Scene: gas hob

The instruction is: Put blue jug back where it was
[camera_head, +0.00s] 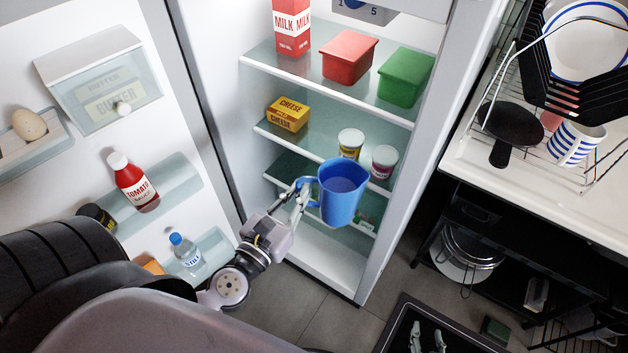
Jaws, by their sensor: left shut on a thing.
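The blue jug (342,192) is in front of the open fridge's lower shelves, upright or nearly so, its mouth facing me. It holds blue liquid or shows a blue inside; I cannot tell which. My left gripper (302,193) is shut on the jug's handle at its left side. My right gripper (428,338) shows only as two fingertips at the bottom edge, apart and with nothing between them. The fridge's lower shelf is partly hidden behind the jug.
The upper shelf (262,62) holds a milk carton (292,30), a red box (348,57) and a green box (405,77). The middle shelf holds cheese (288,114) and two tubs (350,143). The open door (150,30) stands left. A dish rack (500,75) is at right.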

